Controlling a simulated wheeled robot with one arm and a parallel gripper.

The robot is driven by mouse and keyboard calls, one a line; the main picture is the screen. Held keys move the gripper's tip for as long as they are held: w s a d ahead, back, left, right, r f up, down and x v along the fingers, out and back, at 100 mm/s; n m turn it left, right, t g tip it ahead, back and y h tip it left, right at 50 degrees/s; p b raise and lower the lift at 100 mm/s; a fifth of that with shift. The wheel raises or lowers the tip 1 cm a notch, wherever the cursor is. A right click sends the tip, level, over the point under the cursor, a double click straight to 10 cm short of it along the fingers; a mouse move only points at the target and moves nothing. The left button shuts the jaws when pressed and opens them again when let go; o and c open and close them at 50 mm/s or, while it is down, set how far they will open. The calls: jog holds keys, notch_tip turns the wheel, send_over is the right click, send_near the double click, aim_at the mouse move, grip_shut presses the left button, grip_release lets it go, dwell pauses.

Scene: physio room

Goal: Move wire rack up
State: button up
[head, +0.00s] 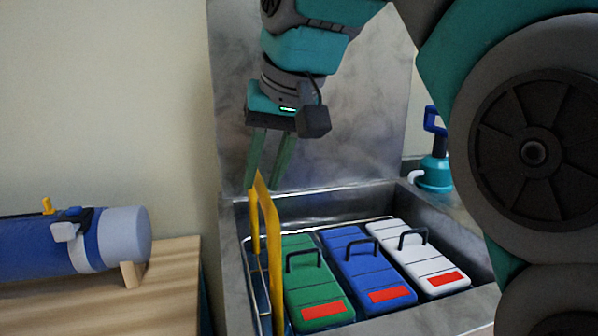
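The wire rack (256,290) sits in a metal tank (447,218). Its thin metal wires show at the tank's left side, and a tall yellow handle (272,238) stands up there. Much of the rack is hidden by the packs. A green pack (301,268), a blue pack (361,268) and a white pack (418,258) lie side by side, each with a black loop handle and a red label. My gripper (263,186) points down near the top of the yellow handle.
The metal lid or back panel (370,120) stands upright behind the tank. A teal bottle with a blue top (435,165) stands at the tank's back right. On the left, a wooden table (150,290) holds a blue roll (40,245) with a strap.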

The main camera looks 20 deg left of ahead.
jog(key=shift+o, duration=1.4)
jog(key=shift+r, duration=0.1)
jog(key=shift+s+d+r, duration=0.2)
jog(key=shift+d+r, duration=0.1)
jog(key=shift+r, duration=0.15)
jog(key=s+d+b, duration=0.1)
jog(key=s+d, duration=0.5)
jog(key=d, duration=0.4)
jog(key=shift+s, duration=0.25)
